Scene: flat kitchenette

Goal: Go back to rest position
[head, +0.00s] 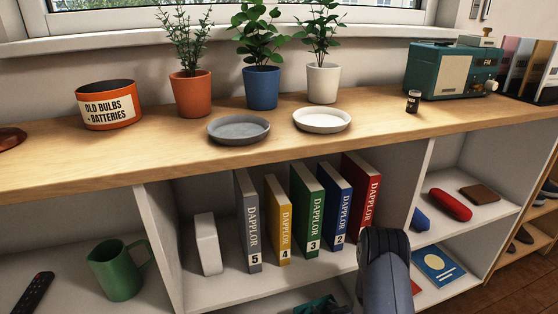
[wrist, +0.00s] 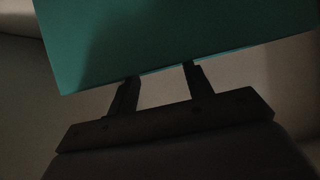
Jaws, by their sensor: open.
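My gripper (wrist: 160,73) shows in the wrist view with its two dark fingers apart. A flat teal-green thing (wrist: 170,40) fills the top of that view, its lower edge right at the fingertips. I cannot tell whether the fingers touch it. In the head view my arm reaches down in front of the shelf at the lower right, and my gripper cannot be made out there. A teal thing (head: 318,306) shows partly at the bottom edge, below the books; it may be the same one.
Numbered books (head: 308,212) stand in the middle compartment beside a white block (head: 208,243). A green jug (head: 117,270) is at left, a red case (head: 450,204) at right. Plates (head: 322,120), potted plants and a radio (head: 446,72) stand on the wooden top (head: 60,165).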

